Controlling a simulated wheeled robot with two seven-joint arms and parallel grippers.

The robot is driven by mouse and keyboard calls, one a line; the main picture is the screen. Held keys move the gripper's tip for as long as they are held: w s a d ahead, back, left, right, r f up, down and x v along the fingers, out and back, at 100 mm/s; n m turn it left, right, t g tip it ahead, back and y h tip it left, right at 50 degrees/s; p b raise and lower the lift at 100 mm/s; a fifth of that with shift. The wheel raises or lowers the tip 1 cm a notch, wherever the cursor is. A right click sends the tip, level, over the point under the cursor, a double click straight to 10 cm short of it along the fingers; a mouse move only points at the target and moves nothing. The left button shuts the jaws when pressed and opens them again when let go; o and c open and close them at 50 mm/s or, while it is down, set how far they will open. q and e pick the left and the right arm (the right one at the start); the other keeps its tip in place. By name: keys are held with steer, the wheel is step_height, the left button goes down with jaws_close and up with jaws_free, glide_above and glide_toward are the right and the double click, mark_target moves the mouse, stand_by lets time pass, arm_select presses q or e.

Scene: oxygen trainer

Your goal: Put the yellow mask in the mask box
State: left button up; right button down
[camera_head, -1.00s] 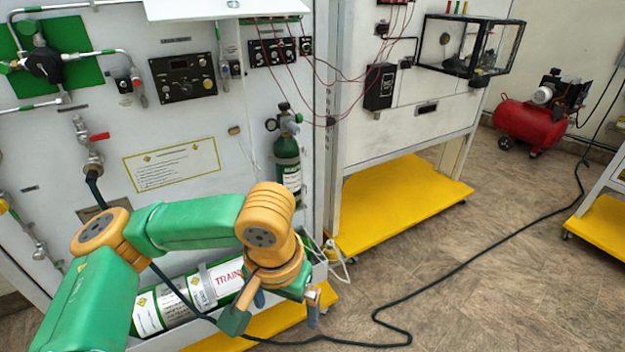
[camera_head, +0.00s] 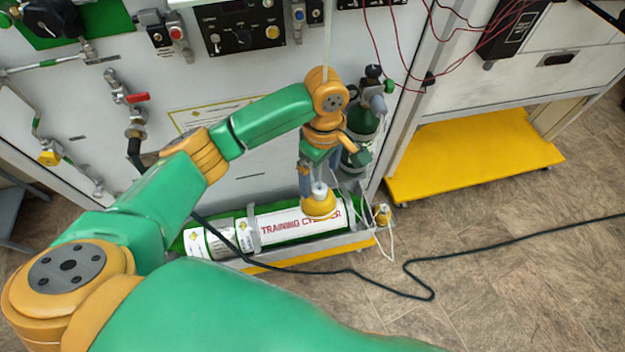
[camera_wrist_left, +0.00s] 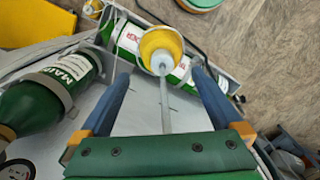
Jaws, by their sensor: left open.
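The yellow mask (camera_head: 319,204) hangs below my left gripper (camera_head: 318,182) in the head view, in front of the white training cylinder label. In the left wrist view the mask (camera_wrist_left: 161,44) shows as a yellow ring with a pale centre. A pale tube (camera_wrist_left: 165,105) runs from it between the fingers of my left gripper (camera_wrist_left: 161,72). The blue fingers are open, one on each side of the tube, with gaps visible. The mask lies beyond the fingertips. I cannot identify a mask box in these views. My right gripper is out of view.
The training cylinder (camera_head: 290,222) lies in a low tray at the panel's foot. A dark green upright cylinder (camera_head: 362,125) stands close beside my left wrist. A small yellow item (camera_head: 382,214) sits by the tray's corner. A black cable (camera_head: 500,240) crosses the open floor.

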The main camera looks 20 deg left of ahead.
mark_target(319, 189)
arm_select(q)
steer(key=shift+s+d+f+p, duration=0.2)
steer(key=shift+s+f+p, duration=0.35)
steer(key=shift+s+f, duration=0.5)
step_height(319, 189, down, 3)
steer(key=shift+w+r, duration=0.15)
steer(key=shift+w+a+f, duration=0.15)
steer(key=shift+w+f, duration=0.05)
steer(key=shift+w, duration=0.2)
steer(key=shift+c, duration=1.3)
steer(key=shift+s+r, duration=0.15)
steer(key=shift+s, duration=0.05)
steer(key=c, duration=1.1)
jaws_close()
steer(key=shift+w, duration=0.15)
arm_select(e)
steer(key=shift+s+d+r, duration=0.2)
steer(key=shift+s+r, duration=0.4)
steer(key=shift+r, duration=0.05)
